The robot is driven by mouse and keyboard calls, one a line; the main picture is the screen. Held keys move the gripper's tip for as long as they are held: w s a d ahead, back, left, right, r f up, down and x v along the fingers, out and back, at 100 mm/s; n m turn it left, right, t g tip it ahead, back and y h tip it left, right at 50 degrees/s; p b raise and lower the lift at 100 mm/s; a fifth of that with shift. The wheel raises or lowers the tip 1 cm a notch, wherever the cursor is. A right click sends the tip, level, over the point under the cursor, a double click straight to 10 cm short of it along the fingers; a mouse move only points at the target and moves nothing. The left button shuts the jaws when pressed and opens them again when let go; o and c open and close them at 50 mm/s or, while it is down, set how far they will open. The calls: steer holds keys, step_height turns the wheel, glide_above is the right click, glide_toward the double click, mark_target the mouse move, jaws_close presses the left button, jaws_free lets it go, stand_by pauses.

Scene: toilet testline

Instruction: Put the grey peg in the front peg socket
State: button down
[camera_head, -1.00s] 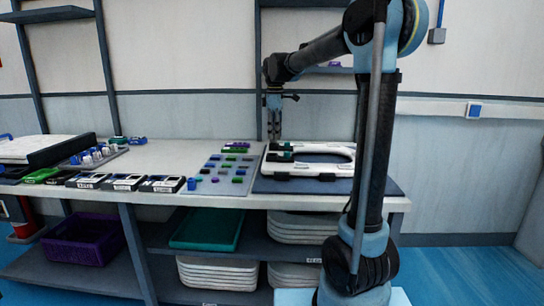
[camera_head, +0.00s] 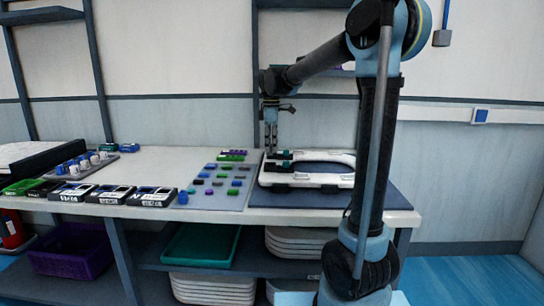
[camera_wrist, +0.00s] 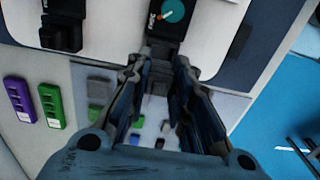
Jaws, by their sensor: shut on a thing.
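My gripper (camera_head: 270,150) points down at the left end of the white ring-shaped seat (camera_head: 338,181). In the wrist view my gripper (camera_wrist: 156,78) is shut on a small grey piece, the grey peg (camera_wrist: 155,83), mostly hidden between the fingers. Right beyond the fingertips is a black socket fixture (camera_wrist: 163,42) with a round teal part (camera_wrist: 173,11) on it. A second black fixture (camera_wrist: 62,36) is at the upper left on the white seat. I cannot tell whether the peg touches a socket.
A grey board (camera_head: 212,199) with several coloured pegs lies left of the seat. A purple block (camera_wrist: 20,99) and a green block (camera_wrist: 51,105) lie at its back. Several black-and-white devices (camera_head: 110,194) line the table's front left. Dark blue mat (camera_head: 300,199) under the seat.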

mark_target(271, 153)
steer(key=shift+f, duration=1.9)
steer(key=shift+f, duration=0.6)
steer(key=c, duration=1.4)
jaws_free()
step_height(271, 153, up, 13)
steer(key=shift+r, duration=0.15)
